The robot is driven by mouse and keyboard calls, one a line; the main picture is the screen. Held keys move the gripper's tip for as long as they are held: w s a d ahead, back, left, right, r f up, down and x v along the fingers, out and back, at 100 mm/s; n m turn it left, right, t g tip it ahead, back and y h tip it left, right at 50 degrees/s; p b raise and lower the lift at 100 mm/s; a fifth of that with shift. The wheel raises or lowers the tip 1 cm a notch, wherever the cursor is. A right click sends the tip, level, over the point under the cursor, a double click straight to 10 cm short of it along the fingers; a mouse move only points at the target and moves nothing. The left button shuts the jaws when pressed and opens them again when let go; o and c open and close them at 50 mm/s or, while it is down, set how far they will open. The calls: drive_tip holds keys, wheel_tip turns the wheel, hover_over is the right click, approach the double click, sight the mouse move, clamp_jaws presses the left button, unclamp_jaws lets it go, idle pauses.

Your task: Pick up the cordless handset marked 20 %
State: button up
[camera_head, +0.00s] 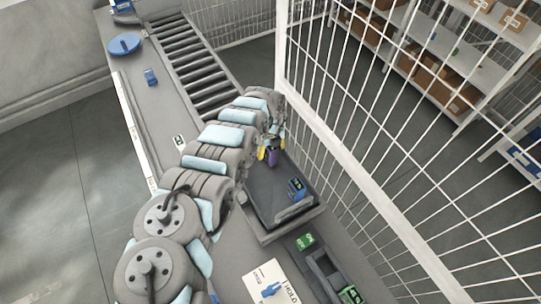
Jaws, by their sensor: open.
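My gripper (270,148), with yellow fingertips, points down over the far end of a dark grey tray (262,217). Its jaws are open. A small purple item (272,158) shows at the fingertips; I cannot tell whether they touch it. A blue handset-like device (296,188) with a dark, green-lettered face stands in the near right part of the tray, apart from the gripper. Its marking is too small to read. I cannot tell which item is the handset marked 20 %.
A green label (305,241) and a dark holder (325,268) with another green display (350,294) sit nearer me. A white HOLD card (270,285) bears a blue item. A roller conveyor (192,62) lies beyond. A white wire fence (350,180) bounds the right side.

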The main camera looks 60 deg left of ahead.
clamp_jaws()
idle(0.4)
drive_tip(key=shift+r, duration=0.1)
